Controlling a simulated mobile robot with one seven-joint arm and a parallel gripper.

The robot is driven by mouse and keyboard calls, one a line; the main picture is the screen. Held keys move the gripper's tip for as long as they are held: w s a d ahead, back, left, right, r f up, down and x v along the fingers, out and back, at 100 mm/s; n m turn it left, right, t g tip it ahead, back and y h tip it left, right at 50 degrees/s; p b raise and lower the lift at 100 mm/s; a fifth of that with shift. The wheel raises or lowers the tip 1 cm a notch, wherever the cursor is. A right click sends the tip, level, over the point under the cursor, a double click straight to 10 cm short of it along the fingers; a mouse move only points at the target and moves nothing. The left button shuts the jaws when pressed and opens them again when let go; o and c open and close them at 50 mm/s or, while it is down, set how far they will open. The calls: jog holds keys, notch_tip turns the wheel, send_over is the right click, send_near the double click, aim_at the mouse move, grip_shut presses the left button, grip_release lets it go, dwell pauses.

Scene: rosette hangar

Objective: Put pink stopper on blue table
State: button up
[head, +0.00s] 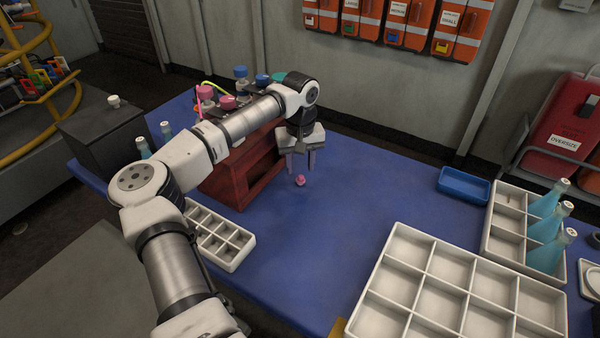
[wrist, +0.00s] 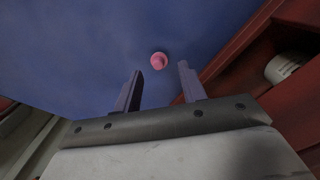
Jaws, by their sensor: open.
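The small pink stopper (head: 300,181) rests on the blue table (head: 340,225), a little in front of the red wooden rack. It also shows in the wrist view (wrist: 159,60), on the bare blue surface beyond the fingertips. My gripper (head: 302,168) points down above the table, close over the stopper. In the wrist view its two fingers (wrist: 160,80) are apart with nothing between them. The stopper looks apart from both fingers. How high the fingertips are above the table is hard to tell.
The red rack (head: 240,183) stands close left of my gripper, with pink- and blue-topped bottles behind my arm. A small white divided tray (head: 222,238), a large white divided tray (head: 440,290) and a blue tray (head: 464,184) are on the table. The table's middle is clear.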

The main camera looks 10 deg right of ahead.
aim_at(300, 177)
notch_tip(300, 177, up, 9)
jog(key=shift+f+b, duration=0.2)
jog(key=shift+b, duration=0.2)
